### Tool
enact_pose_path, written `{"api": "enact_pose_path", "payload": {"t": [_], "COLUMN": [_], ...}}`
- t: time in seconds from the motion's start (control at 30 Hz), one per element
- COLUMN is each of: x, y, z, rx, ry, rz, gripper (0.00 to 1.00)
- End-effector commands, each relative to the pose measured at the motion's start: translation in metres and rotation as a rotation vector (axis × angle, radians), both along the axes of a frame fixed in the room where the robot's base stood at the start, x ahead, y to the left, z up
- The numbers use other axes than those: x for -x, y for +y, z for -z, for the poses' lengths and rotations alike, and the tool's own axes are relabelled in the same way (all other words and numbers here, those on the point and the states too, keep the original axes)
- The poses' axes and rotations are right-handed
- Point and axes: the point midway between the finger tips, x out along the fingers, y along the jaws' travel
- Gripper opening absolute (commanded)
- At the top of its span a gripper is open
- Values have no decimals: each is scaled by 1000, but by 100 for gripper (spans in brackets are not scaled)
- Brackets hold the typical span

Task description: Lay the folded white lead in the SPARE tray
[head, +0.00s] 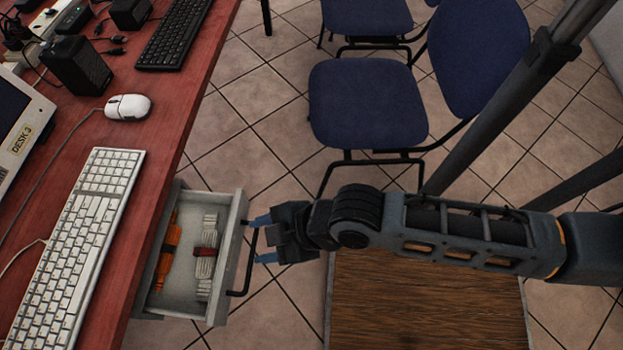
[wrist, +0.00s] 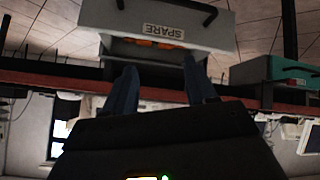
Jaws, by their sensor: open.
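The folded white lead (head: 206,258), with a red band round its middle, lies in the open grey drawer (head: 239,212) at the desk's edge in the head view. The wrist view shows, upside down, what looks like this same drawer as the SPARE tray (wrist: 215,33), with its label and dark handle. The white lead cannot be made out there. My gripper (head: 264,239) is open with nothing between its blue fingers, at the drawer's front by the handle (head: 250,262).
An orange lead (head: 167,250) with a dark band lies beside the white one. The red desk (head: 135,215) holds a white keyboard (head: 75,240) and mouse. Blue chairs (head: 365,100) stand behind my arm.

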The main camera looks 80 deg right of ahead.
Motion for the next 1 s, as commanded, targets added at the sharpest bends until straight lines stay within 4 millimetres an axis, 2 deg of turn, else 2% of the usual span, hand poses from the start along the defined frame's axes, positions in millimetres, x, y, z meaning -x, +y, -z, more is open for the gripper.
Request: {"api": "enact_pose_path", "payload": {"t": [0.03, 0.2, 0.4, 0.5, 0.63, 1.0], "x": [19, 61, 92, 99, 103, 102], "y": [-2, -17, -26, -28, -28, -28], "z": [-13, -76, -147, -169, -181, -182], "rx": [-19, -110, -234, -277, -303, -306], "ry": [-39, -229, -411, -463, -491, -494], "rz": [45, 177, 226, 227, 226, 228], "gripper": [56, 56, 56, 56, 56, 56]}}
